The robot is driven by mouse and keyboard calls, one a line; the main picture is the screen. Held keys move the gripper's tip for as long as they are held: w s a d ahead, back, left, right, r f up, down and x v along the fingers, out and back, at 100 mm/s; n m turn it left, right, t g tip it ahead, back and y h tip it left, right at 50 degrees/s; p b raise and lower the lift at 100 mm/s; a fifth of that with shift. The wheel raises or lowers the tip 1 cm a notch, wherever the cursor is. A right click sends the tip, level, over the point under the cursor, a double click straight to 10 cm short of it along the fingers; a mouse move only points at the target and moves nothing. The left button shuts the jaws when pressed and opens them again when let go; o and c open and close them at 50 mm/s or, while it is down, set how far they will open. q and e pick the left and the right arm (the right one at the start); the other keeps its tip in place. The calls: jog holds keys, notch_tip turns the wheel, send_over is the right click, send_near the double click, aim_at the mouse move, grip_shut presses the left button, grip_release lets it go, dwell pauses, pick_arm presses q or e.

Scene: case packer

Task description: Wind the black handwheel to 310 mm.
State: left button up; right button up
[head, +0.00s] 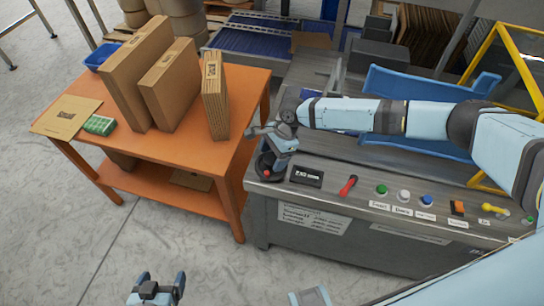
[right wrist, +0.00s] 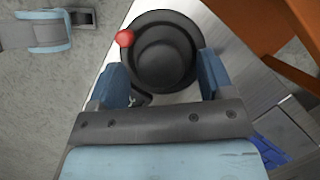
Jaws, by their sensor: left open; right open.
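The black handwheel (head: 261,164) is at the left end of the grey machine's front panel, partly hidden under my right gripper in the head view. In the right wrist view the handwheel (right wrist: 165,55) lies between the spread fingers of my right gripper (right wrist: 161,66), its red knob (right wrist: 125,38) toward the upper left. My right gripper (head: 272,143) is open above the wheel; contact cannot be told. A small black display (head: 307,176) sits right of the wheel; its figures are too small to read surely. My left gripper (head: 156,287) is open and empty, low over the floor.
A red lever (head: 348,186) and several coloured buttons line the panel. An orange table (head: 215,160) with upright cardboard blanks (head: 138,75) stands left, close to the machine. Blue guides (head: 415,90) and a yellow frame (head: 488,55) are behind my right arm. The front floor is clear.

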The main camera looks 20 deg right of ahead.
jog(key=shift+a+f, duration=0.1)
jog(key=shift+f, duration=0.25)
